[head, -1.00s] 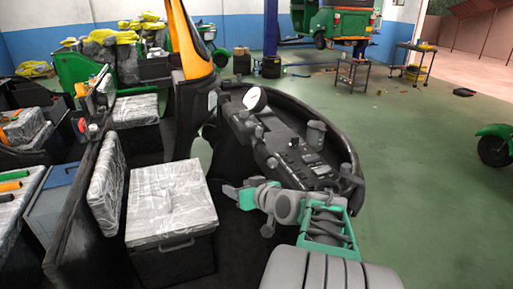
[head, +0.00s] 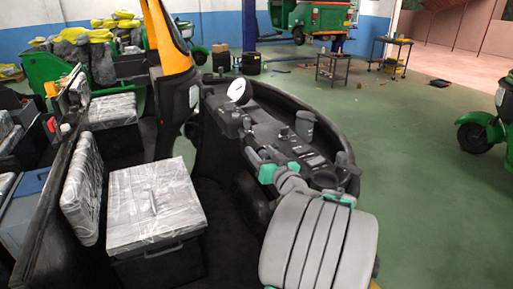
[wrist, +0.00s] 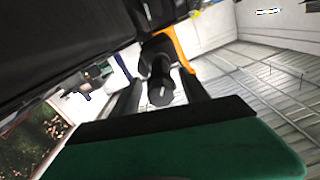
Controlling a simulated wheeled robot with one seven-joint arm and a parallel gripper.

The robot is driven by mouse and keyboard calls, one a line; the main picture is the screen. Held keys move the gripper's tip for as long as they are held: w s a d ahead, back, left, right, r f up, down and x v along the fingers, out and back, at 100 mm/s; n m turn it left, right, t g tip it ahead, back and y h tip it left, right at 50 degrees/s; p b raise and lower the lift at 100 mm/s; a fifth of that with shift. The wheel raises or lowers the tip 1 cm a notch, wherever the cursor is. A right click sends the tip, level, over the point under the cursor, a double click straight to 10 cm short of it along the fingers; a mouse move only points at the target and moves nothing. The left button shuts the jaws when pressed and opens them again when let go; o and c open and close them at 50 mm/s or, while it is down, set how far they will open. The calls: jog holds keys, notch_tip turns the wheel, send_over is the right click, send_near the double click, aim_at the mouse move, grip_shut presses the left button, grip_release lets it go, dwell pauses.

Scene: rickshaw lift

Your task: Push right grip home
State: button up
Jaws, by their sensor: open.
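In the wrist view a dark, rounded grip (wrist: 161,92) points its end at the camera, between the two dark fingers of my gripper (wrist: 160,82). Gaps show on both sides of the grip's end, so the fingers are open around it without visible contact there. The green palm fills the bottom of that view, below the grip. In the head view my gripper (head: 252,156) is small and partly hidden by my wrist, at the near edge of the dashboard (head: 290,145). The grip cannot be made out clearly there, and how far it sits on its bar is hidden.
A white-faced gauge (head: 239,91) and a dark cylinder (head: 305,123) stand on the dashboard. The plastic-wrapped driver seat (head: 155,203) is at the lower left. An orange pillar (head: 167,45) rises behind. Green floor (head: 420,150) is open to the right.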

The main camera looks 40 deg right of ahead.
aim_at(253, 143)
jog(key=shift+x, duration=1.5)
jog(key=shift+c, duration=0.4)
grip_shut()
